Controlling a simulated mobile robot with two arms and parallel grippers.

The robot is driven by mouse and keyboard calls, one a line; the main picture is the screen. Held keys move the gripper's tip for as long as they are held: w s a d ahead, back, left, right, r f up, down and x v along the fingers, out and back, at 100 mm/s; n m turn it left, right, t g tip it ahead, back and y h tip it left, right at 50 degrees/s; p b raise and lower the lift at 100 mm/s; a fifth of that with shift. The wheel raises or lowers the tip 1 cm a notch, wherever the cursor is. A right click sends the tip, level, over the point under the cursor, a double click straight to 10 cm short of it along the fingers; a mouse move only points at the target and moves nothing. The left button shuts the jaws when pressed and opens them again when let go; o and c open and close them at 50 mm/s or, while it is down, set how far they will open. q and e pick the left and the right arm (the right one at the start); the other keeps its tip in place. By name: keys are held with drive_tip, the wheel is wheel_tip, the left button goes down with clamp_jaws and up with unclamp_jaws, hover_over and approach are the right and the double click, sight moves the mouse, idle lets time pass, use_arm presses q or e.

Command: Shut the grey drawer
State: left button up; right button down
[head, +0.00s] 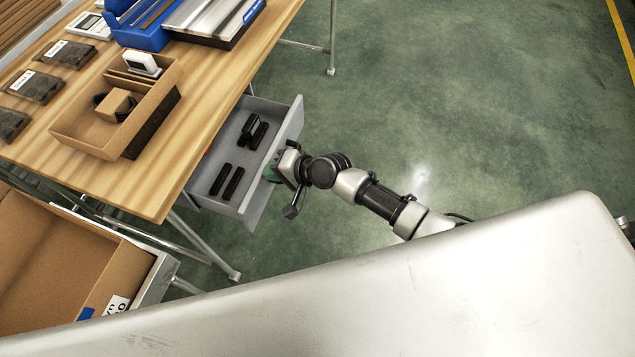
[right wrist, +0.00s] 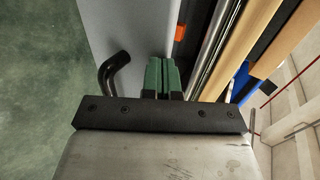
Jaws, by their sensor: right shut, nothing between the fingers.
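The grey drawer (head: 262,190) stands pulled out from under the wooden table in the head view, with several black items lying inside. Its grey front panel (right wrist: 105,35) fills the upper left of the right wrist view, with a black bent handle (right wrist: 112,72) on it. My right gripper (head: 272,172) is at the drawer's front, its arm coming in from the right. In the right wrist view its green fingers (right wrist: 161,75) are together and empty, close beside the panel. Whether they touch it I cannot tell. My left gripper does not show.
The wooden table (head: 150,190) holds an open cardboard box (head: 75,143), a blue bin (head: 150,38) and several dark packs. A larger cardboard box (head: 50,262) stands at the lower left. Green floor (head: 450,100) to the right of the drawer is clear.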

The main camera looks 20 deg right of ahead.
drive_tip(key=w+a+b, duration=0.4)
drive_tip(key=w+a, duration=0.4)
drive_tip(key=a, duration=0.3)
drive_tip(key=shift+a, duration=0.25)
drive_tip(key=shift+s, duration=0.1)
